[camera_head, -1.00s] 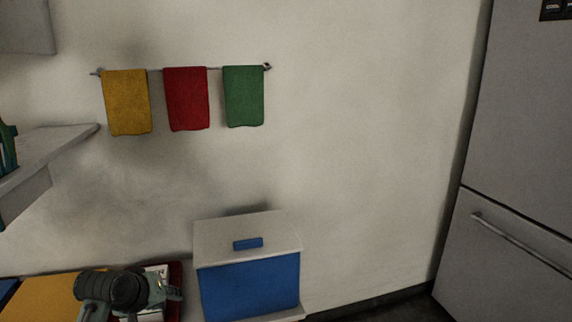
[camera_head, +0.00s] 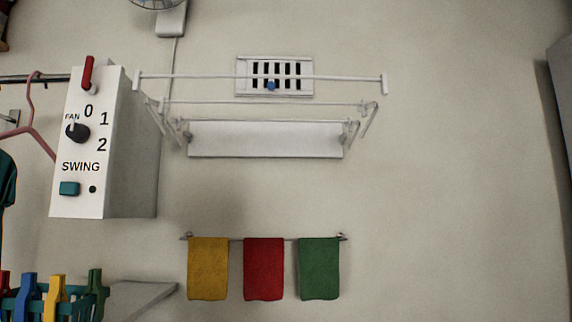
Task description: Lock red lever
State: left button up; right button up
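A small red lever (camera_head: 88,73) stands upright at the top left of the front of a white control box (camera_head: 92,190) on the left side. Its handle points up. Below it on the same face are the numbers 0, 1 and 2, a black fan knob (camera_head: 77,132), a teal swing button (camera_head: 69,188) and a small dark hole. Neither of my grippers is in this view.
A white folding drying rack (camera_head: 265,140) is on the wall, with a vent (camera_head: 274,76) behind it. Yellow, red (camera_head: 264,269) and green towels hang below. Coloured pegs (camera_head: 53,298) sit on a teal basket at lower left. A pink hanger (camera_head: 35,130) hangs beside the box.

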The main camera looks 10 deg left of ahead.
aim_at(88, 87)
jog(key=u, duration=1.5)
